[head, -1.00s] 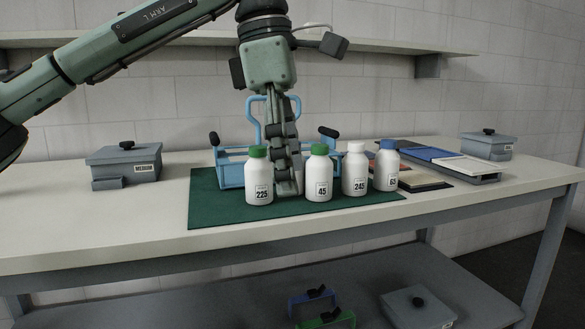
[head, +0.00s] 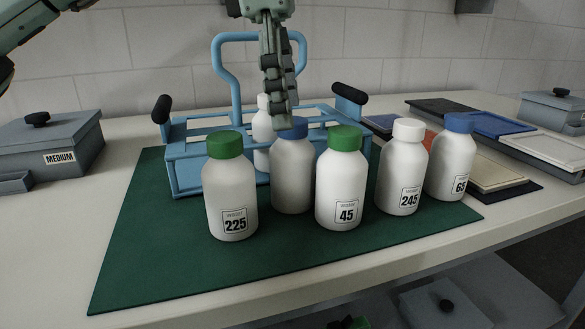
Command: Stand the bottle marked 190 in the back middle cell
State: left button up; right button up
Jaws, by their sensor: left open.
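No label reading 190 is visible. A white bottle with a blue cap (head: 292,178) stands on the green mat between the bottles marked 225 (head: 231,190) and 45 (head: 341,185); no label shows on it. The blue rack (head: 185,182) with a tall handle is behind them. A white-capped bottle (head: 262,128) shows inside the rack's outline, partly hidden, its label and exact cell not visible. My left gripper (head: 282,118) is open, fingers pointing down, and overlaps the top of the blue cap; contact cannot be told. My right gripper is out of view.
Bottles marked 245 (head: 402,170) and 65 (head: 451,160) stand to the right on the green mat (head: 150,250). A grey box marked MEDIUM (head: 50,143) is at left. Flat trays (head: 515,135) lie at right. The mat's front left is clear.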

aim_at(297, 148)
pick_arm(q)
jog(key=f, duration=0.3)
jog(key=d+f, duration=0.1)
jog(key=f, duration=0.2)
jog(key=shift+s+d+f, duration=0.1)
jog(key=shift+d+f, duration=0.1)
jog(key=shift+f, duration=0.2)
jog(key=shift+c, duration=0.5)
jog(key=c, duration=1.4)
jog(key=shift+r, duration=0.2)
